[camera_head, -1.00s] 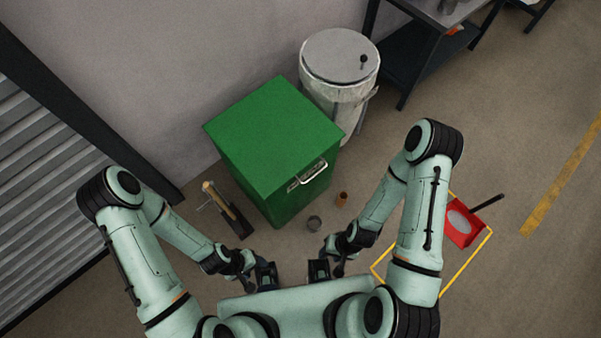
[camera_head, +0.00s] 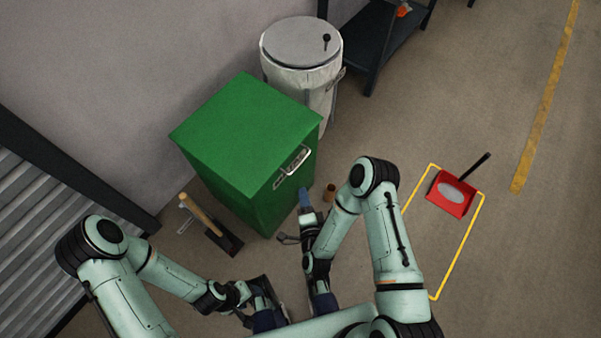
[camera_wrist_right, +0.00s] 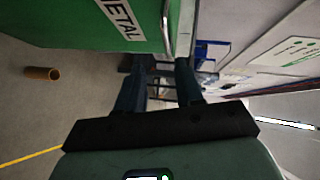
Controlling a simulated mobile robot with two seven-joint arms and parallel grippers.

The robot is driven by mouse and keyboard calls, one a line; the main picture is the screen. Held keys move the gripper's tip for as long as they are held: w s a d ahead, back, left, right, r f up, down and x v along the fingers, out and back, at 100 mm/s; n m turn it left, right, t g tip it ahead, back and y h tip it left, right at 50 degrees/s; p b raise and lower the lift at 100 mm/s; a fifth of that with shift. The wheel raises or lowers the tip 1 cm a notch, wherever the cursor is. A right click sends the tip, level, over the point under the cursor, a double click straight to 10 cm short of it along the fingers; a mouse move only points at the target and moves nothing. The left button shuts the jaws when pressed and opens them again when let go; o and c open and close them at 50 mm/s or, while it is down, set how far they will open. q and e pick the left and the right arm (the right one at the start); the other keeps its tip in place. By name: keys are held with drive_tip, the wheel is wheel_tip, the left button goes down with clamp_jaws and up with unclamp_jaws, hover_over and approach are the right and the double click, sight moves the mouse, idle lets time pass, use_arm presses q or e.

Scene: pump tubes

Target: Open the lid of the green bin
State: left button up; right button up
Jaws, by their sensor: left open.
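The green bin (camera_head: 216,171) stands against the wall with its flat lid (camera_head: 245,128) down. A silver handle (camera_head: 293,166) is on its front face, close below the lid edge. My right gripper (camera_head: 305,196) reaches up toward the front of the bin, below the handle. In the right wrist view its two fingers (camera_wrist_right: 159,80) are apart with nothing seen between them. That view also shows the green bin wall with a METAL label (camera_wrist_right: 119,13) and a bright metal bar (camera_wrist_right: 167,25) beyond the fingers. My left gripper (camera_head: 268,298) is open and low, away from the bin.
A grey lidded drum (camera_head: 298,75) stands behind the bin at right. A wooden-handled brush (camera_head: 205,219) is on the floor at left. A small brown cup (camera_head: 329,193) is near my right arm. A red dustpan (camera_head: 453,195) lies by yellow floor lines. The right floor is largely clear.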

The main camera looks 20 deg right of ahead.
sight(300, 164)
drive_tip(key=shift+m+h, duration=0.3)
drive_tip(key=x, duration=0.4)
drive_tip(key=b+x, duration=0.1)
drive_tip(key=x, duration=0.4)
drive_tip(key=r+x, duration=0.1)
drive_tip(key=x, duration=0.3)
drive_tip(key=shift+w, duration=0.3)
clamp_jaws()
